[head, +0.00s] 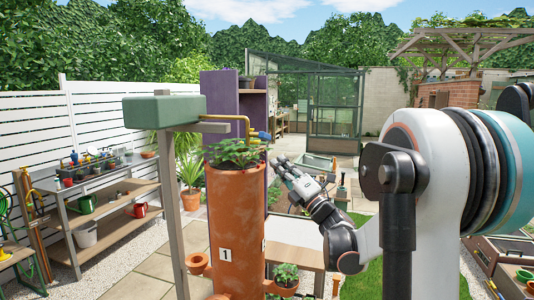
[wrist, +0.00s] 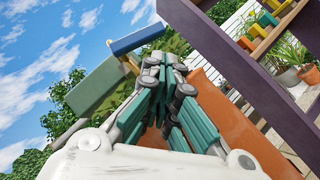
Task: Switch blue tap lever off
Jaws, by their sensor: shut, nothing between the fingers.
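The blue tap lever (head: 262,135) sits at the end of a bent brass pipe (head: 243,119) above the potted plant in the head view. In the wrist view the blue lever (wrist: 137,39) is a flat blue bar just beyond my fingertips, slightly tilted. My gripper (head: 279,160) is shut and empty, below and right of the lever. Its teal fingers (wrist: 163,62) meet in the wrist view and hide part of what lies behind. I cannot tell whether the fingertips touch the lever.
A green tank (head: 163,110) on a post holds the pipe. A tall terracotta planter (head: 236,205) with leafy plants stands under the tap. A purple shelf unit (head: 220,92) rises close behind it. A wooden potting bench (head: 101,205) stands at the left.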

